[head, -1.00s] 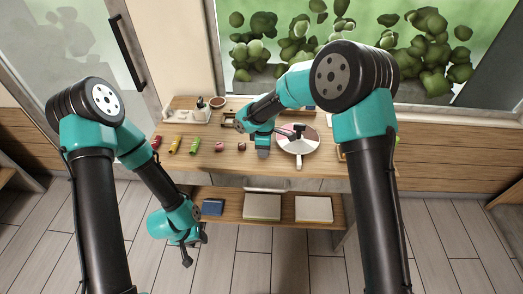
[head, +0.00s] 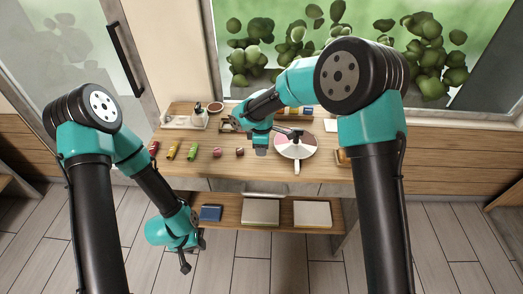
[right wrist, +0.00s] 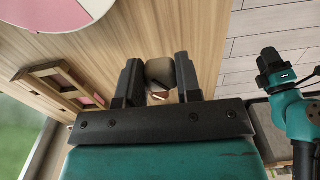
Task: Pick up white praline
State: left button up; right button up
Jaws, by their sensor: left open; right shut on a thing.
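My right gripper (right wrist: 155,82) is shut on a small rounded piece (right wrist: 160,71), which looks grey-beige in shadow and seems to be the white praline. In the head view, my right gripper (head: 260,151) is over the table, just left of the round plate (head: 297,154); the held piece cannot be made out there. The plate has pink and white sectors and a handle toward me. Two small dark reddish pieces (head: 217,152) (head: 240,152) lie to the left of the gripper. My left gripper (head: 189,259) is open and empty, in front of the table and low.
Red, yellow and green rolls (head: 173,150) lie at the table's left. A white tray (head: 186,121) stands behind them. A wooden divided box (right wrist: 37,77) lies near the plate. The lower shelf (head: 228,213) carries a blue box (head: 210,213) and two pale boxes (head: 260,212).

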jog(key=s+r, duration=0.1)
jog(key=s, duration=1.4)
jog(key=shift+s+a+r, duration=0.15)
jog(key=shift+s, duration=0.1)
jog(key=shift+w, duration=0.15)
